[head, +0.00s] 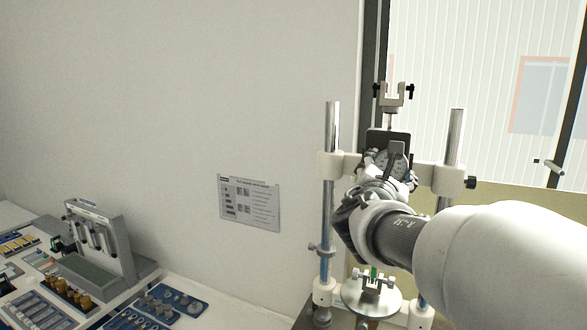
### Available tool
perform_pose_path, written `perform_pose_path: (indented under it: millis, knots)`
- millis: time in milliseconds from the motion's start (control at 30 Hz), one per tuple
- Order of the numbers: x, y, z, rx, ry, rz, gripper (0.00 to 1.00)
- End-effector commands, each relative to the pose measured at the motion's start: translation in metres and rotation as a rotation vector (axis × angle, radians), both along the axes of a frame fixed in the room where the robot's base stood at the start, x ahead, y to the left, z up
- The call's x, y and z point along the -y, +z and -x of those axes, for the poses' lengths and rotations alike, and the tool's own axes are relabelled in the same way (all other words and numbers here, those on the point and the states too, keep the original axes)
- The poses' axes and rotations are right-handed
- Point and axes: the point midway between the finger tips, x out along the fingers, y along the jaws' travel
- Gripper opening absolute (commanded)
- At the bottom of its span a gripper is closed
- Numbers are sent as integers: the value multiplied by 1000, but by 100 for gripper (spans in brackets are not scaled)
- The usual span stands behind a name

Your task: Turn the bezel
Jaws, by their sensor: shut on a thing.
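The hardness tester stands at the right on its base, with two upright columns and a cross bar. Its round dial gauge with the bezel (389,163) is on the cross bar between the columns. My gripper (393,170) is at the dial, shut on the bezel, with a finger showing in front of the dial face. My wrist and arm cover the lower part of the dial and much of the right column. The exact finger contact is too small to make out.
Below the gripper is a round plate (353,296) with a small green-marked fixture (374,278). A wall sheet (249,203) hangs at the left of the tester. A bench with a grey stand (100,250) and blue trays (171,302) fills the lower left.

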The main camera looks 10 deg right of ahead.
Motion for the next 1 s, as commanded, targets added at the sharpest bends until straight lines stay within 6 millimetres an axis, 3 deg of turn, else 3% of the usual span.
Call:
perform_pose_path:
  millis: [633,667,1000]
  knots:
    - [0,1,0,20,0,-29,39]
    - [0,1,0,20,0,-29,65]
    - [0,0,0,19,0,-28,83]
